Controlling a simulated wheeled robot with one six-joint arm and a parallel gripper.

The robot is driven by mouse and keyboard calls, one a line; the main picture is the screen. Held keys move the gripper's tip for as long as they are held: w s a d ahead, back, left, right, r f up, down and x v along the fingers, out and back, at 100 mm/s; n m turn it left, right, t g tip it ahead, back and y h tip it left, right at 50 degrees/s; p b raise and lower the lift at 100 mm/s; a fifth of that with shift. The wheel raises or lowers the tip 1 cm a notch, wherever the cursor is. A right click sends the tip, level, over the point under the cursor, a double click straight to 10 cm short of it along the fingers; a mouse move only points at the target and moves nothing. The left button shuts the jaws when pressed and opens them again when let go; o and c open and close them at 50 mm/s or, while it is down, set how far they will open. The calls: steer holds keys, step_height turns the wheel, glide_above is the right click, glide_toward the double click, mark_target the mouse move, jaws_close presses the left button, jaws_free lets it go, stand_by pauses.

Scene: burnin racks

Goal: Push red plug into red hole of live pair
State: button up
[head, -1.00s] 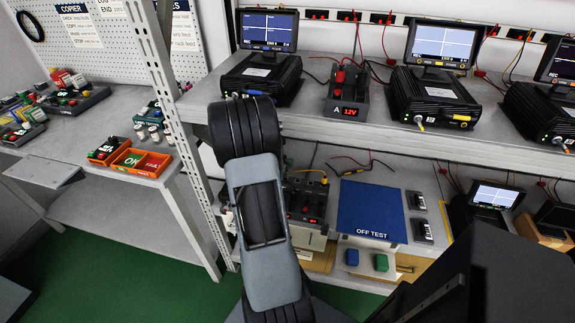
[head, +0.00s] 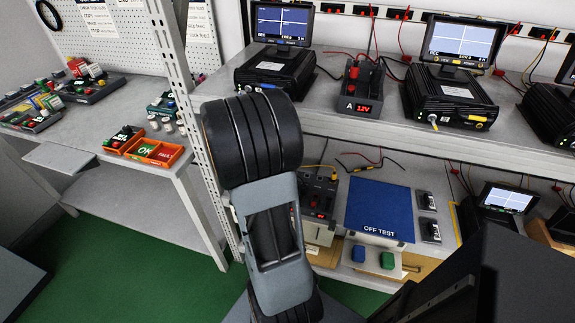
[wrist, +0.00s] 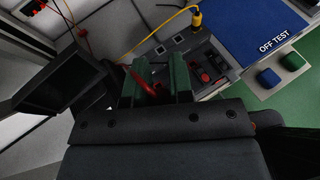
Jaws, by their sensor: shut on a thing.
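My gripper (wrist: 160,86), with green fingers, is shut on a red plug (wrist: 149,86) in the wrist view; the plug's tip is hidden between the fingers. A dark lower-shelf supply unit (wrist: 207,72) with red parts lies just beyond and to the right of the fingers. It also shows in the head view (head: 320,196), partly behind my arm. A second supply unit, marked A and reading 12V (head: 362,90), stands on the upper shelf with red leads at its top. I cannot tell which holes are live. My gripper is hidden in the head view.
A blue OFF TEST mat (head: 380,209) lies right of the lower unit, with blue and green blocks (head: 358,253) in front. A yellow plug and cable (wrist: 195,19) run behind the lower unit. A perforated rack post (head: 190,100) stands to the left. Black monitor units (head: 447,96) line the upper shelf.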

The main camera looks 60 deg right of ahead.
steer(key=d+f+m+g, duration=0.1)
steer(key=d+f, duration=0.1)
steer(key=f, duration=0.1)
steer(key=d+f+m+g+y+b, duration=0.1)
steer(key=d+f+g, duration=0.1)
steer(key=f, duration=0.1)
steer(key=w+d+f+m+g, duration=0.1)
steer(key=d+f+m, duration=0.1)
steer(key=f, duration=0.2)
steer(key=shift+w+d+f+g+b, duration=0.1)
steer(key=shift+d+g+b, duration=0.2)
steer(key=shift+d, duration=0.05)
steer(key=shift+w+d+r+y, duration=0.2)
steer(key=shift+d+r+y, duration=0.05)
steer(key=shift+y, duration=0.15)
steer(key=shift+f+m+g+b, duration=0.3)
steer(key=shift+f+b, duration=1)
steer(key=shift+f, duration=0.3)
steer(key=shift+s+a+f+b, duration=0.1)
steer(key=shift+f+b, duration=0.4)
stand_by(1.0)
steer(key=shift+r, duration=0.15)
steer(key=shift+r+p, duration=0.5)
steer(key=shift+f+b, duration=0.4)
steer(key=shift+f, duration=0.05)
stand_by(2.0)
